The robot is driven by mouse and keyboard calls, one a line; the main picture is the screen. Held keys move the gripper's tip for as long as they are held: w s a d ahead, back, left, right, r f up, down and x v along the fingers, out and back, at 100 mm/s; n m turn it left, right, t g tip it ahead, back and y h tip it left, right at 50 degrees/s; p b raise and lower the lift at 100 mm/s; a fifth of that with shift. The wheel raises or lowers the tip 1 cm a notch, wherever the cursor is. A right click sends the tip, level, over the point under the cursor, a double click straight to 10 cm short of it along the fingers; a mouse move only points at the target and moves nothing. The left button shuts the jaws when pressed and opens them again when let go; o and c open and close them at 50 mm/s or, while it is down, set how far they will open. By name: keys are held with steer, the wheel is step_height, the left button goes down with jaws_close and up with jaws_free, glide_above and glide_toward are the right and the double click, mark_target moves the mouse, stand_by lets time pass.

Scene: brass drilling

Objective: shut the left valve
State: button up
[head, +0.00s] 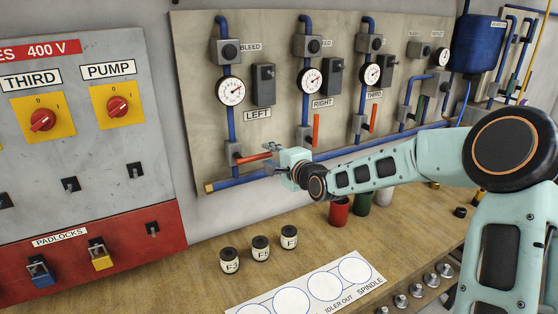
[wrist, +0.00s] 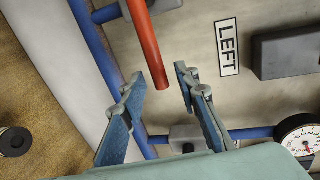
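The left valve's red handle (head: 254,157) sticks out sideways to the right, across its upright blue pipe. The right valve's handle (head: 316,129) and the third valve's handle (head: 373,118) stand upright along their pipes. My gripper (head: 275,152) is at the free end of the left handle. In the wrist view my gripper (wrist: 160,83) is open, and the handle's end (wrist: 150,75) shows between its two fingers, with a gap on each side. I cannot tell how deep the handle sits between them.
A blue pipe (head: 240,181) runs along the panel's foot. The LEFT label (head: 257,114) and a gauge (head: 230,91) are above the handle. Small jars (head: 260,248) and a white spindle mat (head: 262,307) are on the wooden bench. A control panel (head: 75,150) is at the left.

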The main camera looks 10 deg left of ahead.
steer(key=v, duration=1.1)
steer(key=shift+s+d, duration=0.1)
